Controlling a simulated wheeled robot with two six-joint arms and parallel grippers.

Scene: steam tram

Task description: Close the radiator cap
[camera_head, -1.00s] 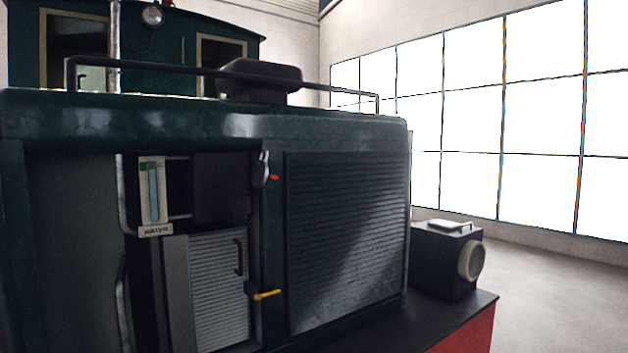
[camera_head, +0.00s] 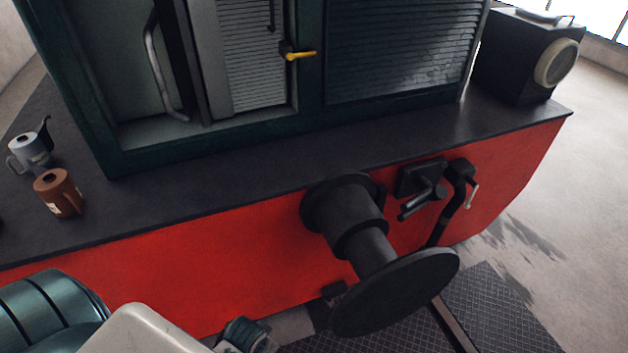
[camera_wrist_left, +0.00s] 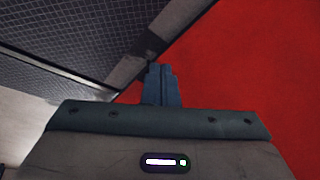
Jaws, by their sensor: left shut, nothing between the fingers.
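No radiator cap can be made out in either current view; the top of the dark green tram housing (camera_head: 312,110) is out of the head view. My left arm comes in at the lower left of the head view, beside the red front beam (camera_head: 270,240). My left gripper (camera_wrist_left: 161,72) shows in the wrist view with its fingers together and empty, in front of the red surface (camera_wrist_left: 250,70). My right gripper is not in view.
A black buffer (camera_head: 395,295) juts from the beam. A hose (camera_head: 462,185) hangs beside it. An oil can (camera_head: 30,145) and a brown can (camera_head: 58,192) stand on the dark ledge. A black lamp (camera_head: 520,60) stands at the right. A yellow-handled tap (camera_head: 298,54) projects from the housing.

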